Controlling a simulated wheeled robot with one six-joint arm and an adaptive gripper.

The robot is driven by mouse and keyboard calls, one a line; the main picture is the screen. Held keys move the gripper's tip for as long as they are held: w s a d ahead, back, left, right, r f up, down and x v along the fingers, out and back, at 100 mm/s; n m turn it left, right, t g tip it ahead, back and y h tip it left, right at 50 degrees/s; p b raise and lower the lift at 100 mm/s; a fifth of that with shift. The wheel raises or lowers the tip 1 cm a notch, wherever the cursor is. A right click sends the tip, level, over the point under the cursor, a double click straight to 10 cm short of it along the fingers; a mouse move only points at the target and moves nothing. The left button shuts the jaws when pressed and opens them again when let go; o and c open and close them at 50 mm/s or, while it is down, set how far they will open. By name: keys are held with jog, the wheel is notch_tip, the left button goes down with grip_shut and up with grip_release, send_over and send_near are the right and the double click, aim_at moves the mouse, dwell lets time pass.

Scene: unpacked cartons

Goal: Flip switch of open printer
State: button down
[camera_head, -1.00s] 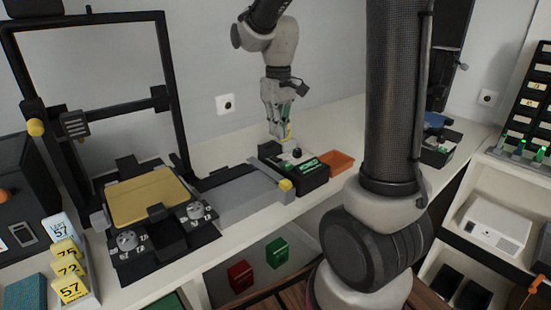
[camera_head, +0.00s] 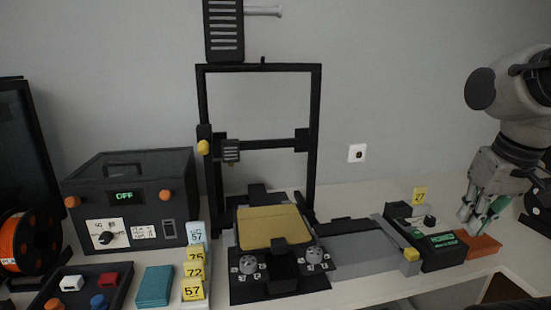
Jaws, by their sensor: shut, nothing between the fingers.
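The open printer is a black upright frame (camera_head: 317,130) with a yellow bed (camera_head: 272,227) at the middle of the table. Two grey dials (camera_head: 249,265) sit at its front. A black enclosure (camera_head: 130,200) to its left has a green "OFF" display (camera_head: 124,197), a knob (camera_head: 106,237) and a small panel, possibly a rocker switch (camera_head: 168,230). Which switch belongs to the printer I cannot tell. My gripper (camera_head: 474,218) is shut and empty at the far right, above the orange tray and well apart from the printer.
A small black device (camera_head: 430,257) with green displays stands right of the printer, with a yellow "27" tag (camera_head: 420,195). An orange tray (camera_head: 484,246) lies beside it. Numbered cards (camera_head: 193,289), a teal block (camera_head: 155,286), a black button tray (camera_head: 75,290) and an orange spool (camera_head: 20,240) line the front left.

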jog(key=shift+s+d+r+t, duration=0.15)
jog(key=shift+s+r+t, duration=0.55)
jog(key=shift+r, duration=0.3)
